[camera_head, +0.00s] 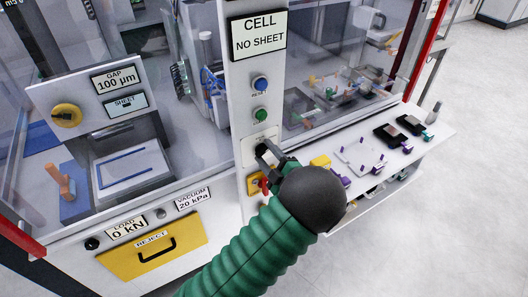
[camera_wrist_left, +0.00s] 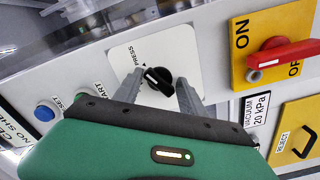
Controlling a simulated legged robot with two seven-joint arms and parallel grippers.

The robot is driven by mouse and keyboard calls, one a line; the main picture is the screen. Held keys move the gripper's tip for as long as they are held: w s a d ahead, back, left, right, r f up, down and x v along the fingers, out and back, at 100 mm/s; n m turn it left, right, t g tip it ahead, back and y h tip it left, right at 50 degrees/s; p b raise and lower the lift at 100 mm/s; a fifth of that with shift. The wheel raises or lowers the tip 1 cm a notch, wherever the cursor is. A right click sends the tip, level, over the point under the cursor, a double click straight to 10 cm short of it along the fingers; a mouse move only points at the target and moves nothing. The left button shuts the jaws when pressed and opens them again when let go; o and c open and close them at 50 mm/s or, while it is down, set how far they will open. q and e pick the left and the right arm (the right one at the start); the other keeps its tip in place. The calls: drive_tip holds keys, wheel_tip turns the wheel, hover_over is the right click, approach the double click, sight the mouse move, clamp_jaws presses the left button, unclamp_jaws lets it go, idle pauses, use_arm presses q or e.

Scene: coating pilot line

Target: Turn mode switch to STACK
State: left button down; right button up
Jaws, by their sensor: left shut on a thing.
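The mode switch is a black knob (camera_wrist_left: 157,79) with a white mark, on a white plate (camera_wrist_left: 128,58) where the word PRESS shows. No STACK label can be read. My left gripper (camera_wrist_left: 160,86) has one finger on each side of the knob and is shut on it. In the head view my left gripper (camera_head: 266,152) reaches the plate (camera_head: 248,151) low on the white panel column, and its fingers mostly hide the knob. My right gripper is in neither view.
A red handle (camera_wrist_left: 285,54) on a yellow ON/OFF plate (camera_wrist_left: 241,70) sits close beside the switch. The green button (camera_head: 260,114) and blue RESET button (camera_head: 260,84) are above it. A sign (camera_head: 258,36) reads CELL NO SHEET. A shelf with small parts (camera_head: 360,160) is at right.

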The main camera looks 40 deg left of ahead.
use_arm(q)
drive_tip(key=n+b, duration=0.5)
drive_tip(key=b, duration=0.2)
drive_tip(key=shift+f+n+b, duration=0.15)
drive_tip(key=shift+n+b, duration=0.15)
drive_tip(key=shift+r+n, duration=0.2)
drive_tip(key=shift+n, duration=0.1)
